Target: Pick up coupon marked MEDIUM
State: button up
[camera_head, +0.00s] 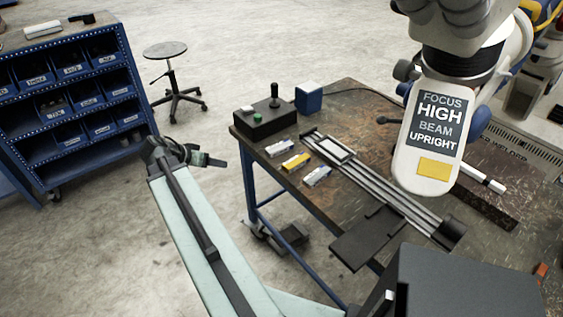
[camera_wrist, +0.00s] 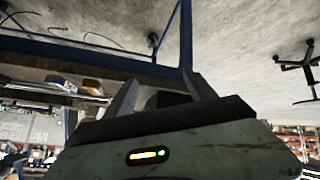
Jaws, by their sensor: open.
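Three small coupons lie in a row on the workbench's left part in the head view: a white-and-blue one (camera_head: 278,147), a yellow one (camera_head: 295,162) and another white-and-blue one (camera_head: 317,176). Their lettering is too small to read, so I cannot tell which is marked MEDIUM. My gripper (camera_head: 212,161) is left of the bench, off its edge and apart from the coupons. In the wrist view my gripper (camera_wrist: 165,88) shows two spread fingers, open, with nothing between them.
The workbench (camera_head: 360,120) carries a black control box (camera_head: 268,118), a blue block (camera_head: 308,97) and a slide rail (camera_head: 385,195) right of the coupons. A microscope (camera_head: 430,130) with a sign hangs over its right side. A bin rack (camera_head: 75,90) and stool (camera_head: 166,50) stand left.

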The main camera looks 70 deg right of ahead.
aim_at(278, 147)
jog(key=s+d+m+g+b, duration=0.1)
jog(key=s+d+m, duration=0.1)
jog(key=s+d, duration=0.2)
jog(key=s+d+m+g+h+b, duration=0.1)
jog(key=s+d+m, duration=0.1)
jog(key=s+d, duration=0.3)
jog(key=s+d+m+g+b, duration=0.1)
jog(key=s+d+m, duration=0.1)
jog(key=s+d, duration=0.2)
jog(key=shift+s+d+g+h, duration=0.15)
jog(key=shift+s+d+h, duration=0.05)
jog(key=shift+s, duration=0.3)
jog(key=shift+s+d+g+h, duration=0.15)
jog(key=shift+s+h, duration=0.05)
jog(key=shift+s, duration=0.25)
jog(key=shift+s+d+b, duration=0.2)
jog(key=shift+d+b, duration=0.1)
jog(key=b+x, duration=0.1)
jog(key=x, duration=0.2)
jog(key=b+x, duration=0.1)
jog(key=x, duration=0.1)
jog(key=shift+w+f+b, duration=0.25)
jog(key=shift+w+b, duration=0.05)
jog(key=shift+b, duration=0.05)
jog(key=shift+s+d, duration=0.1)
jog(key=shift+r, duration=0.15)
jog(key=shift+c, duration=0.5)
grip_shut()
